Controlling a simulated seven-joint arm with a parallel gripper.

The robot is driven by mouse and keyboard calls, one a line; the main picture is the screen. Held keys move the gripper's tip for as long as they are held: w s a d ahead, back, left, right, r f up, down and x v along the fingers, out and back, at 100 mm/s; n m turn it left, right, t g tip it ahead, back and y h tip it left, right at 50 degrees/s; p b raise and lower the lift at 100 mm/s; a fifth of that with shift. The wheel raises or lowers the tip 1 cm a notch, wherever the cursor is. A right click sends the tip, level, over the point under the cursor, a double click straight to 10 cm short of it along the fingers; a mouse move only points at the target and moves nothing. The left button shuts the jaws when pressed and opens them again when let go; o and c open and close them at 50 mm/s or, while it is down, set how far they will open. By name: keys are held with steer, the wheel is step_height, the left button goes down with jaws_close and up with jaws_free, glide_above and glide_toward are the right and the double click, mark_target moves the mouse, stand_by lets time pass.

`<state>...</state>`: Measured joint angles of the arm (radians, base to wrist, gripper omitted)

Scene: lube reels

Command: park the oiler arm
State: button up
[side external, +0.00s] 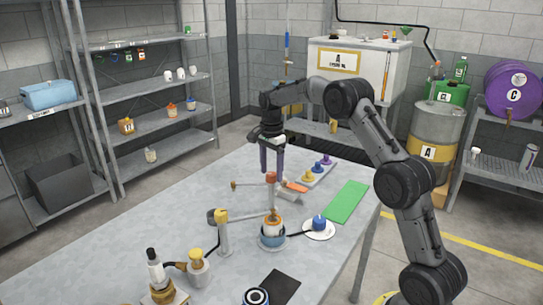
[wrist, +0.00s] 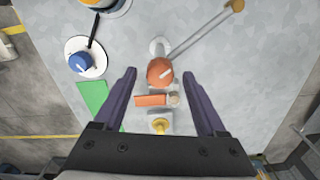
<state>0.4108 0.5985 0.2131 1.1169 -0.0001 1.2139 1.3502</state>
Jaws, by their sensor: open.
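In the wrist view the orange knob (wrist: 160,72) shows from above, and the rod (wrist: 205,33) runs to the upper right. I cannot tell for sure that this is the oiler arm. A second post with a yellow head (side external: 222,222) stands nearer the camera. My gripper (side external: 271,170) points down above the orange knob, open and empty. In the wrist view the knob lies between its fingertips (wrist: 159,74), apparently below them.
An orange block (wrist: 150,100) lies beside the post. The table's left part (side external: 120,230) is clear.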

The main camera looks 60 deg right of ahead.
step_height(320, 180, up, 14)
steer(key=shift+f, duration=0.25)
stand_by(0.4)
steer(key=s+a+r+n+t, duration=0.15)
steer(key=s+a+r, duration=0.25)
steer(key=a+r, duration=0.45)
steer(key=s+a+r+n+t, duration=0.2)
steer(key=s+a+r+n, duration=0.35)
steer(key=s, duration=0.55)
steer(key=s+a+f+n+t, duration=0.1)
steer(key=s+a+f+n, duration=0.15)
steer(key=s, duration=0.35)
steer(key=s+a+f+n, duration=0.1)
steer(key=s+a, duration=0.3)
steer(key=s, duration=0.1)
steer(key=s+a+f+n+t, duration=0.1)
steer(key=s+f+n, duration=0.6)
steer(key=f, duration=0.6)
steer(key=shift+n, duration=1.35)
